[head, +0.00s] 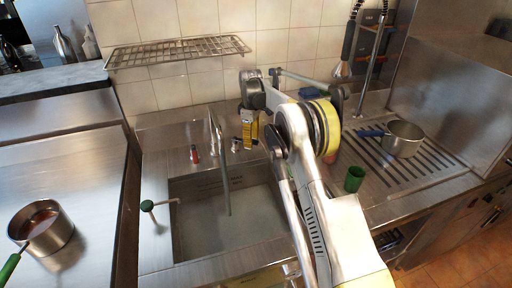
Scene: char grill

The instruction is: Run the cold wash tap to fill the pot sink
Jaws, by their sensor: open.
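The pot sink (183,240) is a steel basin set in the counter, and its floor looks grey. Whether it holds water is unclear. A tall curved spout (222,165) stands at its back edge and reaches over the basin. A tap with a red mark (194,154) is left of the spout. A small tap-like fitting (236,144) is right of the spout, partly hidden, and its colour is unclear. My gripper (249,142) points down beside this fitting, open. Contact cannot be told.
A green-knobbed lever (147,206) stands at the sink's left edge. A green cup (354,179) and a blue-handled pot (404,139) are on the right drainboard. A wire shelf (180,51) hangs above. A pot of reddish-brown liquid (45,238) sits at left.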

